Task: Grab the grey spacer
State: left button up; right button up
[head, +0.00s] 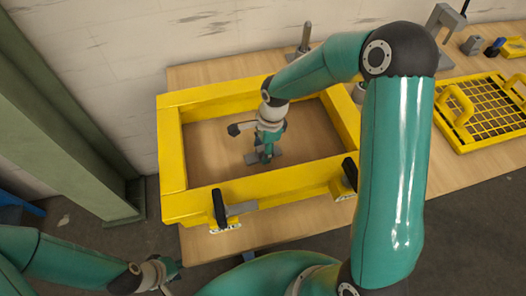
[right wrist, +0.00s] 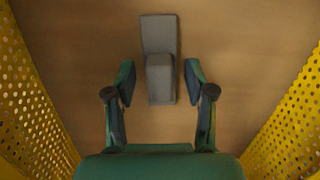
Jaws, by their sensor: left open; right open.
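The grey spacer (right wrist: 160,60) is a flat grey piece with a thicker block at its near end. It lies on the wooden surface inside the yellow frame (head: 170,145). In the head view only parts of the spacer (head: 277,157) show, under my right gripper (head: 266,150). My right gripper points down inside the frame and is open. In the right wrist view its two fingertips (right wrist: 160,80) are on either side of the block, with a gap on each side. Their height above it is unclear. My left gripper (head: 168,276) is open at the bottom left, away from the frame.
The perforated yellow walls (right wrist: 30,110) stand on both sides of my right gripper. Black handles (head: 219,208) are on the frame's front. A grey post (head: 305,40) stands behind it. A yellow grid lid (head: 490,125) lies to the right, with a grey bracket (head: 440,22) beyond.

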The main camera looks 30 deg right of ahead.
jog(key=c, duration=1)
grip_shut()
jog(key=shift+r, duration=0.15)
